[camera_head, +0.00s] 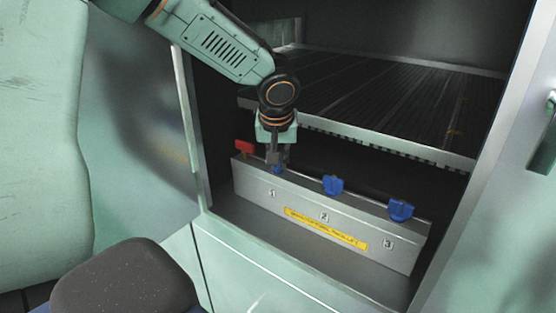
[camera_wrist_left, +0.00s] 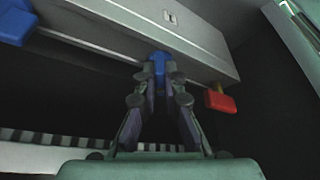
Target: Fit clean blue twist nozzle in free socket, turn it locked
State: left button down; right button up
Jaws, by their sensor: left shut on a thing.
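A grey manifold bar numbered 1, 2 and 3 (camera_head: 300,205) stands low in the machine's opening. My left gripper (camera_head: 278,164) points down at the bar above number 1. It is shut on a blue twist nozzle (camera_head: 277,170), which sits at the bar's top edge. The wrist view shows the same blue nozzle (camera_wrist_left: 159,66) between the fingertips, against the bar (camera_wrist_left: 140,30). I cannot tell whether it is fully seated or turned. Two more blue nozzles sit on the bar, one above 2 (camera_head: 333,185) and one above 3 (camera_head: 400,210). My right gripper is not in view.
A red part (camera_head: 243,147) sits at the bar's left end, close beside my left gripper. A dark slatted bed (camera_head: 380,100) lies behind and above the bar. A yellow label (camera_head: 325,228) is on the bar's front. The metal door frame (camera_head: 188,120) stands at the left.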

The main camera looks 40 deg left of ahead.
pick_arm(q)
jog(key=shift+f, duration=0.15)
jog(key=shift+d+n+g+y+b, duration=0.1)
jog(key=shift+n+g+y+b, duration=0.25)
jog(key=shift+n+b, duration=1)
jog(key=n+g+b, duration=0.1)
jog(key=n, duration=0.2)
jog(key=shift+w+y, duration=0.15)
jog(key=shift+y, duration=0.2)
jog(key=shift+d+n+g, duration=0.1)
jog(key=shift+n+g, duration=0.15)
jog(key=shift+n, duration=0.2)
jog(key=shift+w+n+g+b, duration=0.1)
jog(key=shift+n+g+b, duration=0.3)
jog(key=shift+n, duration=0.5)
jog(key=n+g, duration=0.1)
jog(key=n, duration=0.2)
jog(key=shift+w, duration=0.1)
